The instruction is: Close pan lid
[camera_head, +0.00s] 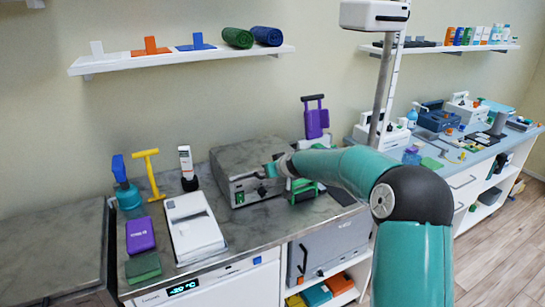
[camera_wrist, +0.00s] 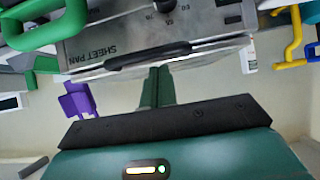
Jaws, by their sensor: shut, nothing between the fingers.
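The pan (camera_head: 237,188) is a grey metal box on the counter, with dark controls on its front. Its lid (camera_head: 240,155) looks flat and lies across the top; I cannot tell if a gap is left under it. In the wrist view the pan's front (camera_wrist: 190,30) appears upside down, with the words SHEET PAN, a dial and a black bar handle (camera_wrist: 148,56). My gripper (camera_head: 272,170) is at the pan's front right. Its green fingers (camera_wrist: 158,72) are together and empty, with the tips close to the handle; I cannot tell whether they touch it.
A green-handled item (camera_head: 305,190) is close on the right, with a purple item (camera_head: 315,119) behind. A shelf (camera_head: 180,60) hangs above. The counter at far left (camera_head: 50,240) is bare.

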